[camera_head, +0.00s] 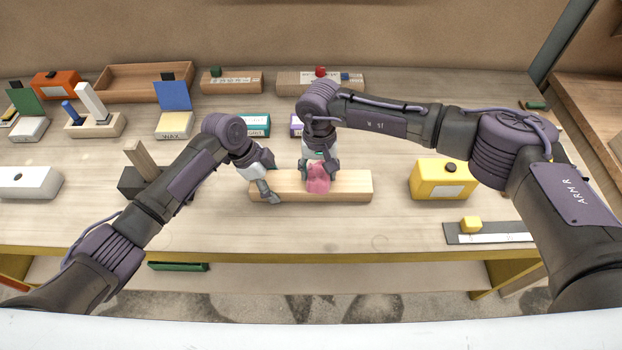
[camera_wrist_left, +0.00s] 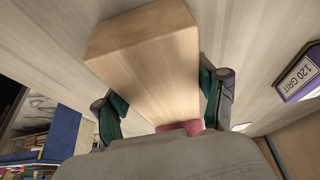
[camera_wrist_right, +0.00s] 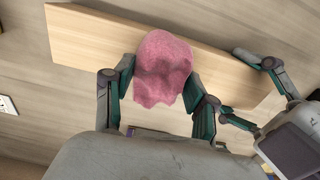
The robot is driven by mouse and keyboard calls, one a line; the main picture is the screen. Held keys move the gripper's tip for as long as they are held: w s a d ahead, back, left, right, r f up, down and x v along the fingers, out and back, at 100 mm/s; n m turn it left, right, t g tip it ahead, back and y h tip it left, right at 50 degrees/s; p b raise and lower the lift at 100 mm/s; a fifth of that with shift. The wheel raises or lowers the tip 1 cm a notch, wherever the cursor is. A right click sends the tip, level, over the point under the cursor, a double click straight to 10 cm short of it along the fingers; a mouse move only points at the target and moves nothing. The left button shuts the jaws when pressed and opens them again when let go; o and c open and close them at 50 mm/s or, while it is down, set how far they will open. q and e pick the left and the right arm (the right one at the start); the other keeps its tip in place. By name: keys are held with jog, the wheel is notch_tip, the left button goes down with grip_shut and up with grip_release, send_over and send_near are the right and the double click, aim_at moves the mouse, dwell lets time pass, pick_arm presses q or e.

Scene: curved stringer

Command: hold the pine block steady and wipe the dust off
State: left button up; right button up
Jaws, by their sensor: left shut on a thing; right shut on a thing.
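The pine block (camera_head: 347,187) is a long pale wooden bar lying flat on the bench in the middle of the head view. My left gripper (camera_head: 268,178) is shut on its left end, with one finger on each long side; the left wrist view shows the block (camera_wrist_left: 150,70) between the fingers. My right gripper (camera_head: 319,172) is shut on a pink cloth (camera_head: 318,181), which rests on the block's top near its middle. In the right wrist view the crumpled cloth (camera_wrist_right: 162,70) hides part of the block (camera_wrist_right: 90,38). I cannot make out dust on the visible wood.
A yellow box (camera_head: 442,180) stands right of the block. A dark block with a wooden post (camera_head: 143,160) stands to the left. Labelled blocks and a wooden tray (camera_head: 133,82) line the back. The bench in front of the block is clear to its front edge.

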jog(key=shift+r, duration=2.9)
jog(key=shift+a, duration=0.1)
pick_arm(q)
jog(key=o, duration=1.2)
jog(key=shift+r, duration=0.1)
jog(key=shift+v, duration=2.4)
jog(key=shift+a, duration=0.1)
jog(key=v, duration=1.2)
